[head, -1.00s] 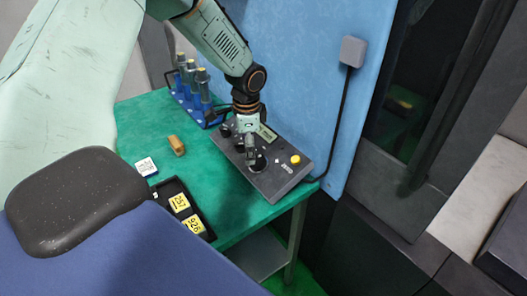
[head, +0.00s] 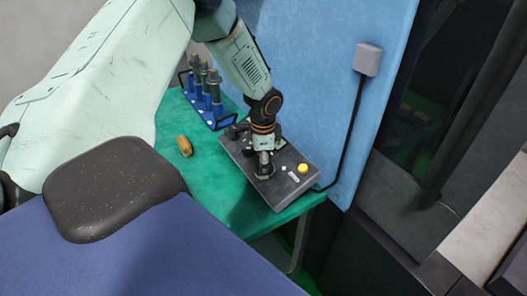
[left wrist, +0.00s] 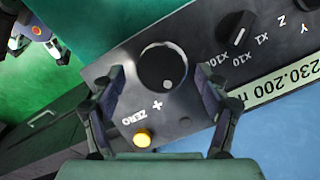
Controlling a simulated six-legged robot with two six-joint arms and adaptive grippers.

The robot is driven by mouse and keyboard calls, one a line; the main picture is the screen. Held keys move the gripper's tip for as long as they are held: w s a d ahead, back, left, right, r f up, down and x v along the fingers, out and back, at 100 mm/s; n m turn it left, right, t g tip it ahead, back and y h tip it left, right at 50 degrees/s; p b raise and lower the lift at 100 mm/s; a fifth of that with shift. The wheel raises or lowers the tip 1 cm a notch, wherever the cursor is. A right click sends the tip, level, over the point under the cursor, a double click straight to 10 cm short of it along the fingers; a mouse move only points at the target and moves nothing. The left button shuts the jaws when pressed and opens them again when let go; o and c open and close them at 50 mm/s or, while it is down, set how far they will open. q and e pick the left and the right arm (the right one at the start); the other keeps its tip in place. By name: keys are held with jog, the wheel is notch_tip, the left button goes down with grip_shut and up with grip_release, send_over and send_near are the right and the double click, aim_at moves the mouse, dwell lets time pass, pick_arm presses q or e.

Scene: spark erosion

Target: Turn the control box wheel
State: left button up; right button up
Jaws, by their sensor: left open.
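The control box (head: 308,182) is a dark grey sloped panel on the green table. In the left wrist view, its black round wheel (left wrist: 163,67) has a small light dot near its lower edge. My left gripper (head: 264,172) is over the wheel and hides most of it in the head view. In the left wrist view the left gripper (left wrist: 160,78) is open, with one finger on each side of the wheel. Whether the fingertips touch the wheel or the panel cannot be told. My right gripper is not in view.
The box carries a yellow button (head: 303,168), a selector knob (left wrist: 237,30) and a readout (left wrist: 285,82). A blue rack with grey-topped cylinders (head: 207,97) stands at the table's back left. A tan block (head: 184,146) lies left of the box. A blue panel (head: 318,90) rises behind.

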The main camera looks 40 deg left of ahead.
pick_arm(q)
jog(key=shift+f, duration=0.55)
jog(key=shift+w+a+f, duration=0.15)
jog(key=shift+w+f, duration=0.15)
jog(key=shift+w, duration=0.05)
jog(key=shift+s+r, duration=0.25)
jog(key=shift+s, duration=0.05)
jog(key=c, duration=0.6)
jog(key=shift+w+f, duration=0.1)
jog(key=shift+c, duration=1.4)
jog(key=c, duration=0.3)
